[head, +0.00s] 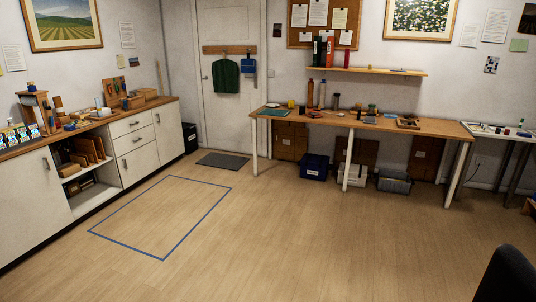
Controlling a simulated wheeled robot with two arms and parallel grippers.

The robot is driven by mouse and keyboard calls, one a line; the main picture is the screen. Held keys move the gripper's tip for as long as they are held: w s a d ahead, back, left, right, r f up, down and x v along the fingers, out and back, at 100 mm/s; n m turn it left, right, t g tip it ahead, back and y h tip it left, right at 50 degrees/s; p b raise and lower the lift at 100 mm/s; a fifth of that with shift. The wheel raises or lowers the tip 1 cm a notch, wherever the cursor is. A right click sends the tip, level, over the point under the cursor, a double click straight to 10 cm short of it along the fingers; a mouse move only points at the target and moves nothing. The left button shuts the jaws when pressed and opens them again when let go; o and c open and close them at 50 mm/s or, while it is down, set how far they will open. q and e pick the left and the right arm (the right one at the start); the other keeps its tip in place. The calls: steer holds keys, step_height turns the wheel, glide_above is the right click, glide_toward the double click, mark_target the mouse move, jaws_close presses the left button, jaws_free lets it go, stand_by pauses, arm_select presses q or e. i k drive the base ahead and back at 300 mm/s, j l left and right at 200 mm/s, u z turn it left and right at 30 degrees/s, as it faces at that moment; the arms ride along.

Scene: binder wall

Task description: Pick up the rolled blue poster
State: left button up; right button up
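I cannot make out a rolled blue poster in the head view. Small items on this table and on the left counter are too small to tell apart. Neither of my grippers is in view.
A wall shelf (385,71) holds black and red upright items at its left end. Below the table are a blue bin (314,167) and other boxes. A wooden-topped counter (165,101) runs along the left. A dark rounded object (510,278) stands front right. The middle floor is clear.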

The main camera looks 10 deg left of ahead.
mark_target(99, 107)
steer(key=i, duration=0.65)
steer(key=i+l+u, duration=0.1)
steer(key=i, duration=0.55)
steer(key=i+l+u, duration=0.1)
steer(key=i, duration=0.55)
steer(key=i+u, duration=0.3)
steer(key=i, duration=0.2)
steer(key=i+l+u, duration=0.1)
steer(key=i+u, duration=0.25)
steer(key=i, duration=0.2)
steer(key=i+l+u, duration=0.3)
steer(key=i, duration=0.2)
steer(key=i+j+u, duration=0.2)
steer(key=i+u, duration=1.05)
steer(key=i+z, duration=0.2)
steer(key=i, duration=0.25)
steer(key=i+j+z, duration=0.2)
steer(key=i, duration=0.25)
steer(key=i+j+z, duration=0.25)
steer(key=i, duration=0.2)
steer(key=i+j+z, duration=0.2)
steer(key=i, duration=0.2)
steer(key=i+j, duration=0.1)
steer(key=i, duration=0.5)
steer(key=i+j+z, duration=0.1)
steer(key=i, duration=0.5)
steer(key=i+j+z, duration=0.1)
steer(key=i, duration=0.45)
